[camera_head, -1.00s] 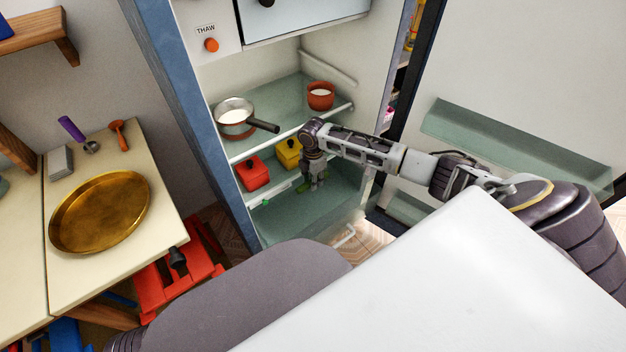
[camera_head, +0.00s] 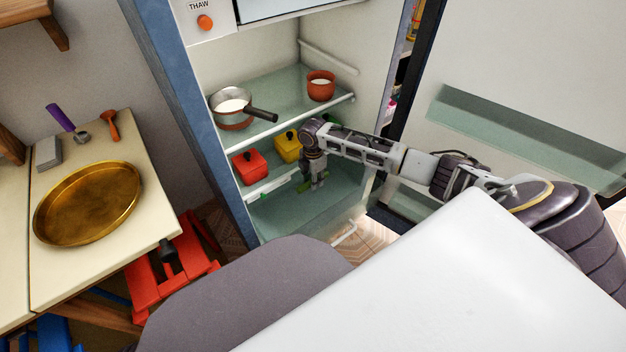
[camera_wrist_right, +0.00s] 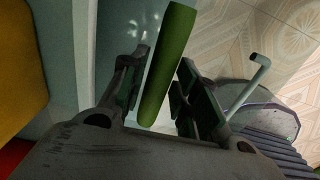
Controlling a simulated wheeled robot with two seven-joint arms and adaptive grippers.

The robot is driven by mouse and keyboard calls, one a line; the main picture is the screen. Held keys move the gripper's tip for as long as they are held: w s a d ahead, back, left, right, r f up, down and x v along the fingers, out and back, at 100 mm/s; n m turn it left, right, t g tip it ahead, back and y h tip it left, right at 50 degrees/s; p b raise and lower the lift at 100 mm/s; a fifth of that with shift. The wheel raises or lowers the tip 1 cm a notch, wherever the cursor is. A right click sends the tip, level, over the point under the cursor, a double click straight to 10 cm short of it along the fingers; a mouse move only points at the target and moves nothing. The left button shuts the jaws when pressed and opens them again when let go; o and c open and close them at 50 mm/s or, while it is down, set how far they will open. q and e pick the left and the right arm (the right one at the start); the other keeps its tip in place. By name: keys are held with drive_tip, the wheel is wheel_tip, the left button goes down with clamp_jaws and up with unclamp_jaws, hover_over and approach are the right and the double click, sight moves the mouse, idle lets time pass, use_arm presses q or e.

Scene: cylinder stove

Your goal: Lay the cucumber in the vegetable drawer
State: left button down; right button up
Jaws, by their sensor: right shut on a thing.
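The cucumber (camera_wrist_right: 167,65) is a long green cylinder. In the right wrist view it runs between the two fingers of my right gripper (camera_wrist_right: 160,95), which is shut on it. In the head view my right gripper (camera_head: 314,184) points down inside the lower part of the fridge, and a bit of green cucumber (camera_head: 303,187) shows beside its fingers. Below is a greenish, see-through bin that looks like the vegetable drawer (camera_head: 290,222), with a white handle (camera_head: 345,234) at its front. I cannot tell whether the cucumber touches it. My left gripper is not in view.
A saucepan (camera_head: 232,105) and a red-brown bowl (camera_head: 321,86) stand on the glass shelf above. The fridge door (camera_head: 530,70) is open at the right.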

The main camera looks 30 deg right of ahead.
idle(0.4)
drive_tip(key=o, duration=1.2)
drive_tip(key=shift+r, duration=5.95)
